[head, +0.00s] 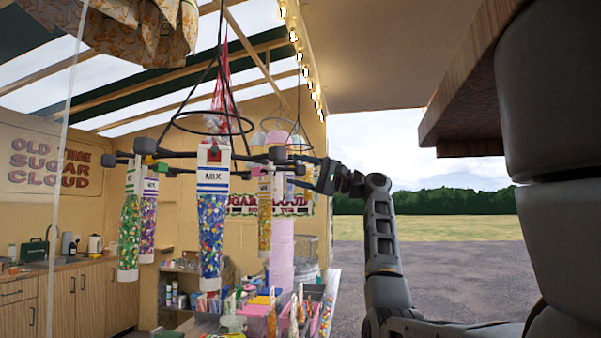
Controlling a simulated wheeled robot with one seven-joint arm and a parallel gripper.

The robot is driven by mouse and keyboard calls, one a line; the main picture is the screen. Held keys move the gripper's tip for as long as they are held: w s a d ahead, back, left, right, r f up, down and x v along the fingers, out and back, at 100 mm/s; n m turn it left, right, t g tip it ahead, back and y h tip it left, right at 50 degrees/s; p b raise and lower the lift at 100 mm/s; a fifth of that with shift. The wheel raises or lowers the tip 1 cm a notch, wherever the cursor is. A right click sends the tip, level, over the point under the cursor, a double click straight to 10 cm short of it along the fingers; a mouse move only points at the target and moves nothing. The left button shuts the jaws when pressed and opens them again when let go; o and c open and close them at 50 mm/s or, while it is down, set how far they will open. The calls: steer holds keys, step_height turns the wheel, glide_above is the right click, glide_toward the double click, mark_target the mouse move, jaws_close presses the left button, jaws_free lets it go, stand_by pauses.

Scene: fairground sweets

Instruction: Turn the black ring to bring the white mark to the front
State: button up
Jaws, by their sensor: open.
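The black ring (180,154) hangs at the middle left of the head view, seen almost edge-on. Short black pegs with knobs stick out from it, and clear tubes of coloured sweets hang on it. The nearest tube (211,230) has a white label reading MIX. I cannot make out a white mark on the ring itself. My gripper (306,174) is at the ring's right side, close to a peg there. Its jaws are open, but they are small and partly overlap the ring's parts, so I cannot tell whether they touch it.
A thinner black hoop (213,124) and straps hang above the ring. Below is a counter with bins of sweets (258,318) and a pink column (281,252). A wooden shelf edge (463,125) juts in at upper right. Open ground lies beyond the stall at right.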

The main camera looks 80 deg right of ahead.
steer(key=v, duration=1)
steer(key=shift+d, duration=0.1)
stand_by(0.6)
